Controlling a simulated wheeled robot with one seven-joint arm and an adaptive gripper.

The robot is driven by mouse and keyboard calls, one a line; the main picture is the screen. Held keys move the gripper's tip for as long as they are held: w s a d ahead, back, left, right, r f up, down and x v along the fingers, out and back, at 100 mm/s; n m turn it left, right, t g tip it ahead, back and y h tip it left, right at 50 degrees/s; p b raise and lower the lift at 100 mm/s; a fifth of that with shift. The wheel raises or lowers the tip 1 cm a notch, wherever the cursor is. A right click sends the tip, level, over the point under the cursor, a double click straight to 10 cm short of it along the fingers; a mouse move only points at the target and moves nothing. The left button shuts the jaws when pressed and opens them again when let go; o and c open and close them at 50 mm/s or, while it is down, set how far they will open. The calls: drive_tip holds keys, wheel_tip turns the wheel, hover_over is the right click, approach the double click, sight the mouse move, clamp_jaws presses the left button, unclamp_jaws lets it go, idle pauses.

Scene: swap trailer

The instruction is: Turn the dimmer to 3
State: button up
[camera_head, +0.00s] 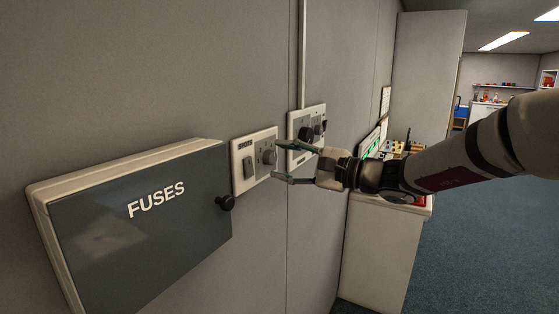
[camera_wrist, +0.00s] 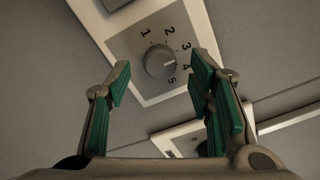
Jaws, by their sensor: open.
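A light line on the knob seems to point toward the 4. The dimmer knob also shows in the head view (camera_head: 269,157), on the right half of a white wall panel (camera_head: 241,180). My gripper (camera_head: 277,160) is open in front of the knob. In the wrist view, its green-padded fingers (camera_wrist: 160,82) stand either side of the knob, apart from it. Whether the tips reach the knob's depth is hard to tell.
A dark rocker switch (camera_head: 248,166) sits left of the knob on the same panel. A grey FUSES box (camera_head: 140,235) with a black knob juts out at left. A second panel (camera_head: 293,129) with dark knobs is just to the right. Open floor (camera_head: 480,240) lies at right.

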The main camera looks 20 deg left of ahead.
drive_tip(key=d, duration=1)
drive_tip(key=shift+s, duration=0.45)
drive_tip(key=shift+d, duration=0.1)
drive_tip(key=s+d+f+n+h, duration=0.3)
drive_tip(key=s+d+h, duration=0.3)
drive_tip(key=s+d, duration=0.35)
drive_tip(key=s+d+f+n+h, duration=0.25)
drive_tip(key=s+d+h, duration=0.35)
drive_tip(key=s+d, duration=0.3)
drive_tip(key=s+d+f+t+h, duration=0.1)
drive_tip(key=s+d+h, duration=0.2)
drive_tip(key=s+d, duration=0.2)
drive_tip(key=s+d+f+t+h, duration=0.1)
drive_tip(key=s+d, duration=0.4)
drive_tip(key=d, duration=0.6)
drive_tip(key=shift+s+f+n+t+h, duration=0.15)
drive_tip(key=shift+f+n+t+h, duration=0.25)
drive_tip(key=shift+t+h, duration=0.5)
drive_tip(key=shift+d+r, duration=0.1)
